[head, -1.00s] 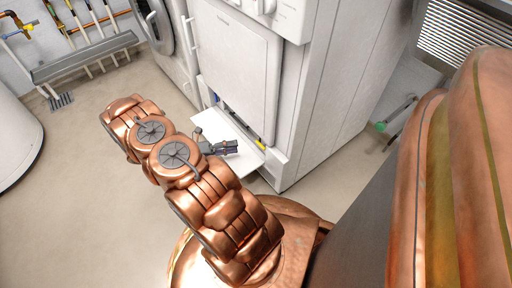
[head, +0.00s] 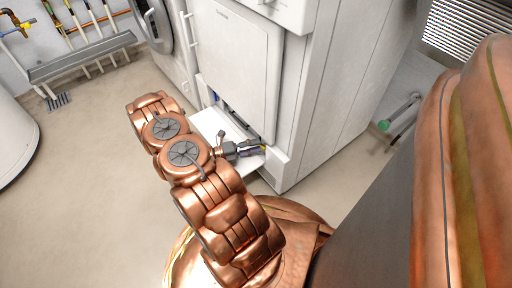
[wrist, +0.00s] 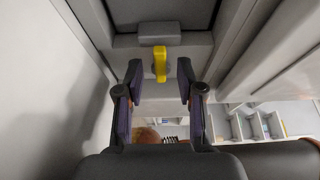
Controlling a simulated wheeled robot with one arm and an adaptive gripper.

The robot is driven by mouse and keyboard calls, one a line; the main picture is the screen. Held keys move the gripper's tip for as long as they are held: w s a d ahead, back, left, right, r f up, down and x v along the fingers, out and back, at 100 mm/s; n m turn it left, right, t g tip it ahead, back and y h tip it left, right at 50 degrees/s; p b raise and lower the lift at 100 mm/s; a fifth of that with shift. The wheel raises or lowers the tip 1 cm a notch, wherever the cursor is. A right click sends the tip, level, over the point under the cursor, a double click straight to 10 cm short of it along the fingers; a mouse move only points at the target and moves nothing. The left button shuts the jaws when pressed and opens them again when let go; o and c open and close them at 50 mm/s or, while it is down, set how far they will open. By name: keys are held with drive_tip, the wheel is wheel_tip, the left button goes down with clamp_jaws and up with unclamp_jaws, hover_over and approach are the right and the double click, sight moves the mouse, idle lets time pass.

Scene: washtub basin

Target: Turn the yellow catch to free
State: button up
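The yellow catch (wrist: 160,63) stands out from a grey-white panel in the wrist view, its long side running up and down the picture. My gripper (wrist: 158,78) is open, with one dark finger pad on each side of the catch and a gap on both sides. In the head view my gripper (head: 262,147) reaches into the low opening of the white machine (head: 238,65). Only a small bit of yellow shows there at the fingertips, and the rest of the catch is hidden.
A white flap (head: 208,123) lies folded down below the opening, under my gripper. Grey walls flank the catch closely in the wrist view. A front-loading washer (head: 158,25) stands to the left. The floor (head: 90,180) at left is clear.

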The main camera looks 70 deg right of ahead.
drive_tip(key=shift+s+d, duration=0.2)
drive_tip(key=shift+s, duration=0.05)
drive_tip(key=shift+c, duration=0.4)
clamp_jaws()
drive_tip(key=shift+d, duration=0.15)
drive_tip(key=shift+r, duration=0.15)
